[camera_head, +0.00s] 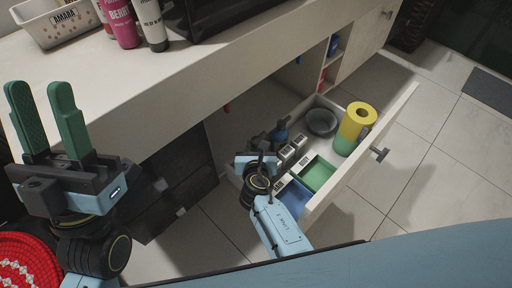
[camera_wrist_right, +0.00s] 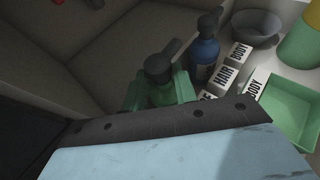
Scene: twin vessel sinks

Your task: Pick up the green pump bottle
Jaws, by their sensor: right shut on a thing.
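The green pump bottle (camera_wrist_right: 160,95) has a black pump top and shows in the right wrist view between the green fingers of my right gripper (camera_wrist_right: 160,88). My right gripper is shut on it. In the head view my right gripper (camera_head: 264,152) is over the near-left part of the open drawer (camera_head: 383,130); the bottle is mostly hidden there by the gripper. I cannot tell whether its base touches the drawer floor. My left gripper (camera_head: 42,95) is open and empty at the left, its two green fingers apart and pointing up.
The drawer holds a blue pump bottle (camera_wrist_right: 205,50), white labelled boxes (camera_head: 286,155), a grey bowl (camera_head: 321,121), a green tray (camera_head: 318,173), a blue tray (camera_head: 293,195) and a yellow-green cylinder (camera_head: 355,126). The counter (camera_head: 190,80) carries a basket (camera_head: 60,20) and tubes (camera_head: 122,22).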

